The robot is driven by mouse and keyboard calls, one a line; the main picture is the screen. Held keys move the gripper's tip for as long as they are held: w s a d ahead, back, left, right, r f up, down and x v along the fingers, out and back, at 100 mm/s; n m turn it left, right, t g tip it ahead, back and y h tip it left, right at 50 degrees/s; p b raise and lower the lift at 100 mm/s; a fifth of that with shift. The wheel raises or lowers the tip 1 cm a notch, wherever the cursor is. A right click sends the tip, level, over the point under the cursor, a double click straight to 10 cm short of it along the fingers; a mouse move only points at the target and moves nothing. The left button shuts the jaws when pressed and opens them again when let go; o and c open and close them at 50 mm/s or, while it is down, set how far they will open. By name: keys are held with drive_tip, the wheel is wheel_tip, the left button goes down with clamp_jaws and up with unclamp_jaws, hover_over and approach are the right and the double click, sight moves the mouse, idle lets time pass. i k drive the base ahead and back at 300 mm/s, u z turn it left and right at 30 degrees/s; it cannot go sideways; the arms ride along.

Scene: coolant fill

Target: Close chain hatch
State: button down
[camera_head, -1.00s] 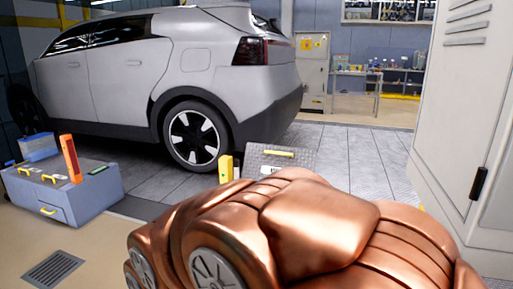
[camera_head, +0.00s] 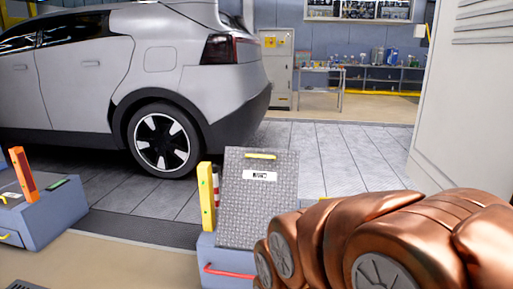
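A grey diamond-plate hatch (camera_head: 256,205) with a yellow handle strip (camera_head: 260,156) and a small white label (camera_head: 259,176) stands raised, tilted up from a blue-grey box (camera_head: 215,256). I cannot tell for sure that it is the chain hatch. A yellow post (camera_head: 207,198) stands at its left edge. A red bar (camera_head: 230,272) runs along the box front. My copper-coloured arm fills the lower right and covers the box's right part. My gripper is not visible.
Another blue-grey box (camera_head: 45,215) with an orange upright piece stands at the left. A silver car (camera_head: 150,70) is parked behind. A tall pale cabinet (camera_head: 465,110) stands at the right. The tiled floor (camera_head: 340,150) between car and cabinet is clear.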

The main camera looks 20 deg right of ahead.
sight(259, 185)
drive_tip(key=i, duration=0.95)
drive_tip(key=u, duration=1.2)
